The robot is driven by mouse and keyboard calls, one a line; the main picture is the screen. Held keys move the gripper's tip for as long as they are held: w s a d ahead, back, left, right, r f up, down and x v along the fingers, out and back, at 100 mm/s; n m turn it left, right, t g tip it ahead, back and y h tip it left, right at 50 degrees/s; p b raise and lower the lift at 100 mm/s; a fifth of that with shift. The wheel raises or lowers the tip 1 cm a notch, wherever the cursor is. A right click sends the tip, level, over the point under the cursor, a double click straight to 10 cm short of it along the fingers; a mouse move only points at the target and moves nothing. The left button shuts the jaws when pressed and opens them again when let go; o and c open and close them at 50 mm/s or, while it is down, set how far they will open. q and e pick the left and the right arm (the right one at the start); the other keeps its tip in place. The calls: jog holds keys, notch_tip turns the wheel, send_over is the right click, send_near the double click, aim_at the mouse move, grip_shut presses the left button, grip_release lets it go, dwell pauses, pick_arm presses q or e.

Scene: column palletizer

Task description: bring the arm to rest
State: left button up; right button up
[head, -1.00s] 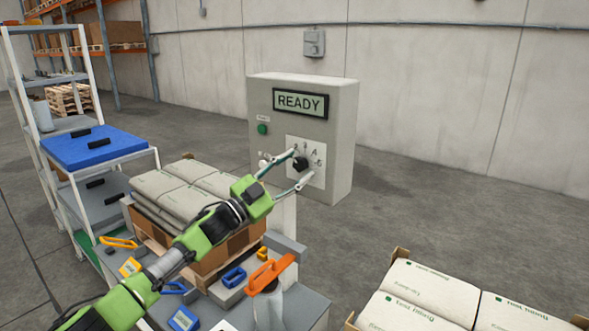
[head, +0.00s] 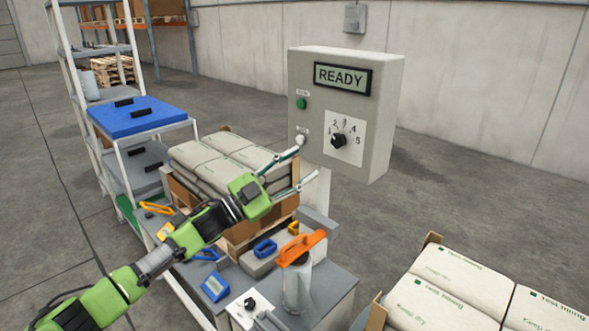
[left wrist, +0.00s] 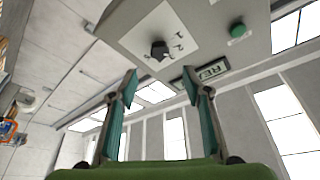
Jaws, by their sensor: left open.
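My left arm, green and black, comes in from the lower left of the head view. Its gripper (head: 299,168) is open and empty, with its fingers apart, in front of and below the control box (head: 380,120). The box has a READY display (head: 342,79), a green button (head: 301,103) and a black rotary knob (head: 338,141) on a numbered white plate. In the left wrist view the knob (left wrist: 159,50) shows beyond the open fingers (left wrist: 160,82), apart from them. My right gripper is in neither view.
A shelf rack with a blue lid (head: 137,117) stands left. More sacks (head: 450,275) lie at lower right.

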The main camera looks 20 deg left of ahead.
pick_arm(q)
jog(key=shift+s+a+f, duration=0.2)
jog(key=shift+s+a, duration=0.1)
jog(key=shift+s, duration=0.2)
